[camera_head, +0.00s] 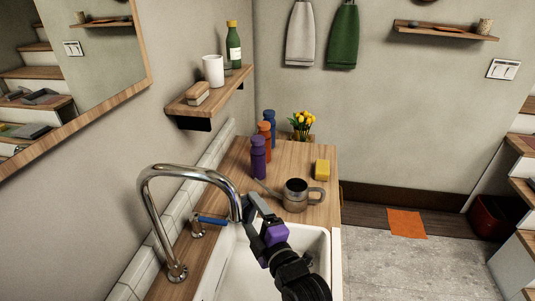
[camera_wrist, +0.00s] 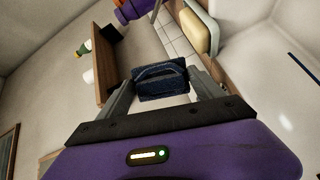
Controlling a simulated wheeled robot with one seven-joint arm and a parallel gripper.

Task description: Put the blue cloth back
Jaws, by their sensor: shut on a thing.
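In the head view I cannot make out the cloth clearly, as my gripper hides that spot. A grey towel (camera_head: 300,35) and a green towel (camera_head: 343,38) hang side by side on the far wall.
A chrome tap (camera_head: 185,173) with a blue lever (camera_head: 211,220) arches left of my gripper. A shelf (camera_head: 210,98) projects above.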

